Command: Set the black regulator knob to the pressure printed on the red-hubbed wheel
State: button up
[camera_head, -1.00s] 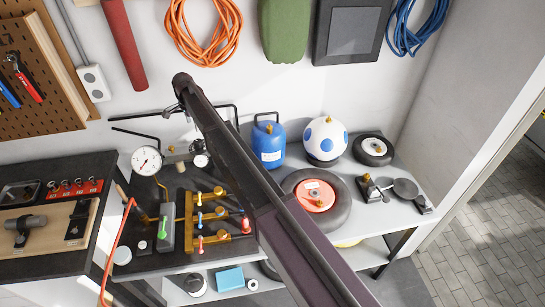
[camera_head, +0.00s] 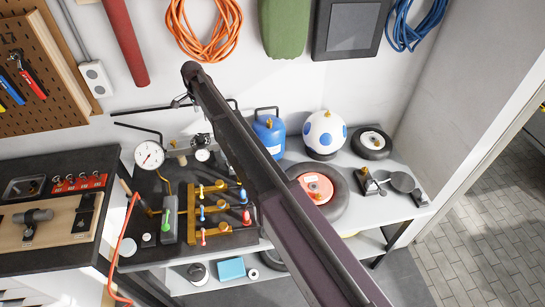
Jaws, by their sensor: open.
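The red-hubbed wheel (camera_head: 339,207) lies flat on the grey bench, a pale label on its red hub; the print is too small to read. The regulator (camera_head: 177,146) is at the bench's back left, between a large white dial gauge (camera_head: 149,155) and a smaller gauge (camera_head: 203,156). A small dark part beside the smaller gauge may be its black knob (camera_head: 201,141); I cannot read its setting. My dark arm crosses the middle of the view. Only a bit of my gripper (camera_head: 180,101) shows past the arm's far end, above and apart from the regulator; it is open.
A brass manifold (camera_head: 192,218) with coloured levers stands on a dark mat. An orange hose (camera_head: 122,250) hangs at the front left.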

jog(key=s+d+f+n+b, duration=0.1)
jog(key=s+d+f+b, duration=0.2)
jog(key=d, duration=0.6)
jog(key=s+d+f+n+b, duration=0.1)
jog(key=s+d+f+b, duration=0.3)
jog(key=d, duration=0.5)
jog(key=s+d+f+n+b, duration=0.2)
jog(key=s+d+f+b, duration=0.1)
jog(key=d, duration=0.7)
jog(key=shift+s+f+b, duration=0.2)
jog(key=shift+f+b, duration=0.5)
jog(key=shift+f, duration=0.15)
jog(key=s+d+f+n+b, duration=0.2)
jog(key=s+d+n, duration=0.2)
jog(key=s+d, duration=1.6)
jog(key=shift+d+f+n+b, duration=0.2)
jog(key=shift+f+n+b, duration=0.15)
jog(key=shift+n, duration=0.05)
